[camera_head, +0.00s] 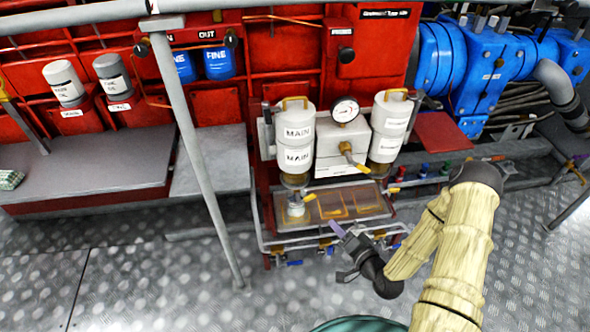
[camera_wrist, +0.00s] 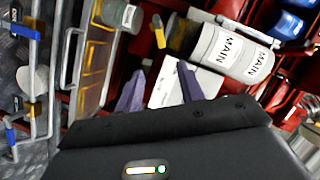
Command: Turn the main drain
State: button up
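The white MAIN filter canisters (camera_head: 298,145) stand in the middle of the red machine. Below them, a short yellow handle (camera_head: 309,197) sits beside a small pale cup (camera_head: 296,208) over a shallow tray; this looks like the main drain. In the wrist view the MAIN canister (camera_wrist: 240,52) lies at upper right, with a yellow handle (camera_wrist: 159,31) and a grey cup (camera_wrist: 120,15) to its left. My gripper (camera_wrist: 160,70) is open and empty, its purple fingers apart. In the head view it is in front of the tray, right of and lower than the handle, not touching it.
A pressure gauge (camera_head: 345,109) and a yellow-handled valve (camera_head: 347,149) sit between the canister pairs. Pipe rails with blue-handled valves (camera_head: 294,263) run below the tray's front. A grey slanted post (camera_head: 190,140) stands to the left. The metal floor (camera_head: 150,285) is open at left.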

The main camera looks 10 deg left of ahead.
jog(key=s+d+r+n+g+h, duration=0.1)
jog(key=d+r+n+g+h, duration=0.6)
jog(key=r, duration=0.3)
jog(key=s+d+r+m+g+h, duration=0.1)
jog(key=s+r+m+g+h, duration=0.1)
jog(key=s+r, duration=0.9)
jog(key=shift+s+d+r+g, duration=0.2)
jog(key=shift+s+d+g, duration=0.05)
jog(key=shift+s+g, duration=0.4)
jog(key=shift+d, duration=0.15)
